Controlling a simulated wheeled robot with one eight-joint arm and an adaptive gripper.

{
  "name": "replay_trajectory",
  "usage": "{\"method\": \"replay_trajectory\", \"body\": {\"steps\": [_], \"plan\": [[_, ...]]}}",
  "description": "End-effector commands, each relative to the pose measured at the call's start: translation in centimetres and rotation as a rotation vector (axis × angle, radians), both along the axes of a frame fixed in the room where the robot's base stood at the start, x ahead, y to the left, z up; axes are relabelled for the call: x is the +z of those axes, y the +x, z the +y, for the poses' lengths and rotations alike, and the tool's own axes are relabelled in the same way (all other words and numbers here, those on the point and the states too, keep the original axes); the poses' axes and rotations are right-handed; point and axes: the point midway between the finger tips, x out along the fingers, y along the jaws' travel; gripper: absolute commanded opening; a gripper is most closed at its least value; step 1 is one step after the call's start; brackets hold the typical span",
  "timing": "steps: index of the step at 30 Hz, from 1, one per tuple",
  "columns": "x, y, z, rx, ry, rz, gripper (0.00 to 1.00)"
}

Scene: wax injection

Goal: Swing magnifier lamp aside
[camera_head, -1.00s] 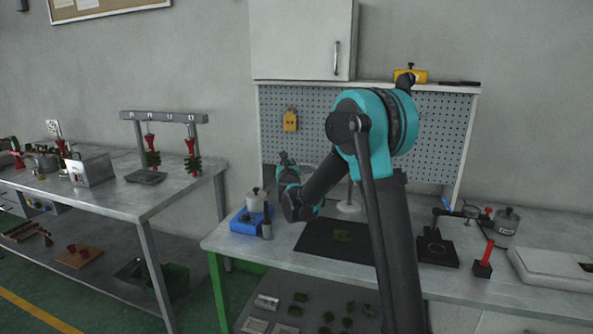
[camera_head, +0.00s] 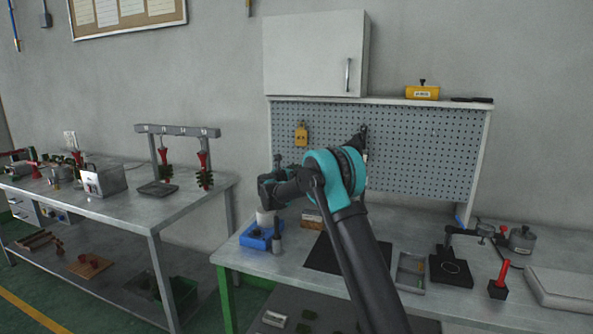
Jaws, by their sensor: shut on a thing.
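My gripper (camera_head: 278,161) is small and dark at the far end of my arm, left of the teal elbow joint, in front of the pegboard's left edge. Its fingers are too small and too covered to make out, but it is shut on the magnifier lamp. I cannot make out the lamp itself; my elbow and forearm cover the part of the bench where its pale stand showed earlier. A dark shape (camera_head: 361,140) shows just behind the elbow against the pegboard; I cannot tell what it is.
On the workbench, a blue device (camera_head: 258,237) stands at the left and a black mat (camera_head: 322,256) lies in the middle. A grey tray (camera_head: 402,284), a black stand (camera_head: 451,268) and a red-handled tool (camera_head: 499,283) stand at the right. A cabinet (camera_head: 312,55) hangs above the pegboard (camera_head: 430,150).

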Motion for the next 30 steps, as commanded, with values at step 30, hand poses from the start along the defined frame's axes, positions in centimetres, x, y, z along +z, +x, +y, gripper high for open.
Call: {"method": "replay_trajectory", "body": {"steps": [30], "plan": [[0.0,-1.2,0.7,0.0,0.0,0.0,0.35]]}}
